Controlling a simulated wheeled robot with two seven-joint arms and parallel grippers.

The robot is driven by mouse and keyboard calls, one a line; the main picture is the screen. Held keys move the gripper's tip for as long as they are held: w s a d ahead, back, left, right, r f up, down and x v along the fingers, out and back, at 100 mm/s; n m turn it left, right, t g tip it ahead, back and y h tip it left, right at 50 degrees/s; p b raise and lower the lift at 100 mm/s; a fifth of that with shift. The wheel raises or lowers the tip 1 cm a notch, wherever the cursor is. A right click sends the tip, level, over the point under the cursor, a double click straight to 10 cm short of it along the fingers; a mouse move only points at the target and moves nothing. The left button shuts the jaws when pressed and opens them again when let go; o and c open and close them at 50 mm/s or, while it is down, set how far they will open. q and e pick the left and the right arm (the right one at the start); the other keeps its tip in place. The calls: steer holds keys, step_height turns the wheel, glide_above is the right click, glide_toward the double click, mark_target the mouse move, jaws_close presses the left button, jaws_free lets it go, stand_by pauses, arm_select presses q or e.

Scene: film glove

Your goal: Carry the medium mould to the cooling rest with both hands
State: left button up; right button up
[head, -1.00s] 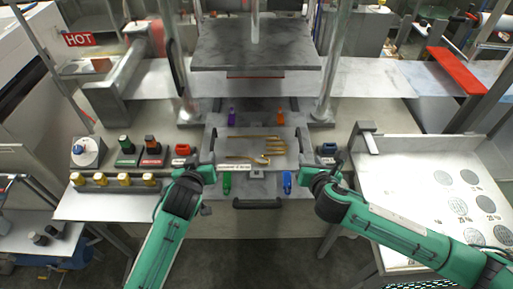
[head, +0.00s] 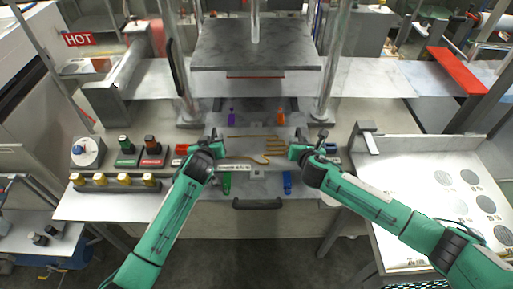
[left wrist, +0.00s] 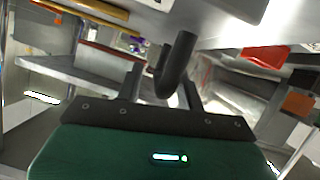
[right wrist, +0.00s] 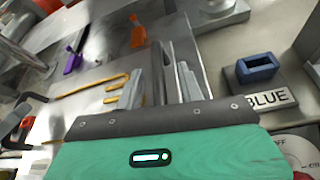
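A grey plate bearing a gold hand-shaped outline (head: 276,145) lies on the press's pulled-out bed; I take it for the medium mould. The outline also shows in the right wrist view (right wrist: 92,86). My left gripper (head: 219,146) is at the plate's left side, its fingers apart, with a dark hooked part (left wrist: 178,66) in front of them in the left wrist view. My right gripper (head: 296,149) is at the right side near the outline's finger ends, its fingers apart. I cannot tell whether either touches the plate. I cannot make out which surface is the cooling rest.
Purple (head: 231,116), orange (head: 281,117), green (head: 227,183) and blue (head: 287,183) pieces stand around the plate. A marble-grey upper platen (head: 255,45) hangs behind, between posts. A pale table with grey discs (head: 400,165) is at right. Gold-topped pegs (head: 124,180) line the left bench.

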arm_select(q)
steer(key=shift+w, duration=0.25)
arm_select(e)
steer(key=shift+w, duration=0.25)
arm_select(q)
steer(key=shift+c, duration=0.5)
arm_select(e)
steer(key=shift+c, duration=0.5)
arm_select(q)
steer(key=shift+f, duration=0.1)
steer(key=c, duration=0.7)
arm_select(e)
steer(key=c, duration=0.7)
arm_select(q)
jaws_close()
arm_select(e)
jaws_close()
arm_select(q)
steer(key=shift+r, duration=0.2)
arm_select(e)
steer(key=shift+r, duration=0.1)
